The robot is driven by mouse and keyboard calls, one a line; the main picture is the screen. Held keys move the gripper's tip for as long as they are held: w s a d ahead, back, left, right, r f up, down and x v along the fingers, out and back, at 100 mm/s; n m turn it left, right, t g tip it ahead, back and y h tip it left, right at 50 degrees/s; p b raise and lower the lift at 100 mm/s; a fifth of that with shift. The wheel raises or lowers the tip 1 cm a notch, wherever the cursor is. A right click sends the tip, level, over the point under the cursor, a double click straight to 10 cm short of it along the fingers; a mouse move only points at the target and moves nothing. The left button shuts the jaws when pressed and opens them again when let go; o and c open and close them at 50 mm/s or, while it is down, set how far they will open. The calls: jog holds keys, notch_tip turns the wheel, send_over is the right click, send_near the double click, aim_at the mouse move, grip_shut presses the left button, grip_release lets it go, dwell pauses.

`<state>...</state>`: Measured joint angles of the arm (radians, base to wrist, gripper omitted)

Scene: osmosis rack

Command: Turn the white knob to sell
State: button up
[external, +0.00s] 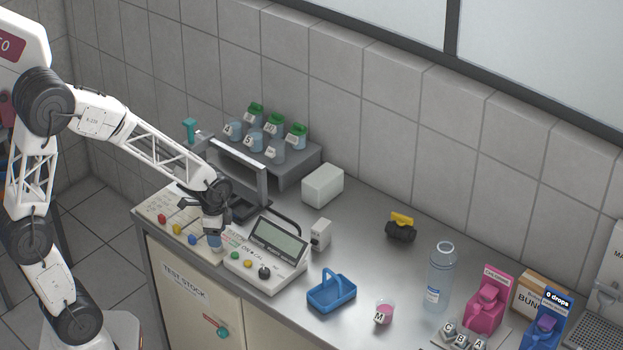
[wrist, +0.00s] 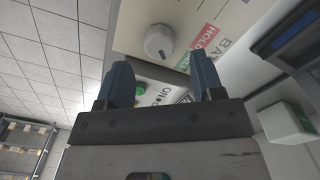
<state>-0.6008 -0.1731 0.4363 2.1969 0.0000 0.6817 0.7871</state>
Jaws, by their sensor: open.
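The white knob (wrist: 160,42) is round with a dark pointer mark at its lower right, on a cream panel in the wrist view. A red label reading HOLD (wrist: 204,40) is to its right; a green label is partly covered by a finger. I cannot read a "sell" label. My gripper (wrist: 162,65) is open, its two blue fingers apart with nothing between them. The knob appears beyond the fingertips, between their lines. In the external view my gripper (external: 214,241) points down at the bench panel by the meter; the white knob cannot be made out there.
A meter with a grey screen (external: 279,239) and black knob (external: 264,272) stands right of my gripper. Its green button (wrist: 140,90) shows between the fingers. A panel with coloured buttons (external: 177,229) is left. A blue basket (external: 331,294) and small white box (external: 320,235) are right.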

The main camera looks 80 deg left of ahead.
jog(key=shift+r, duration=2.2)
jog(key=shift+d+r, duration=0.1)
jog(key=shift+d, duration=0.05)
jog(key=s+d+r+t, duration=0.1)
jog(key=d+r, duration=0.4)
jog(key=d, duration=0.2)
jog(key=s+d+r, duration=0.1)
jog(key=d+r, duration=0.3)
jog(key=d, duration=0.4)
jog(key=s+d+r+n+t, duration=0.1)
jog(key=s+d+r+n, duration=0.1)
jog(key=s+d+r, duration=0.4)
jog(key=s+d, duration=0.4)
jog(key=d, duration=0.3)
jog(key=shift+s+d+r+t, duration=0.2)
jog(key=shift+d+t, duration=0.1)
jog(key=shift+d, duration=0.1)
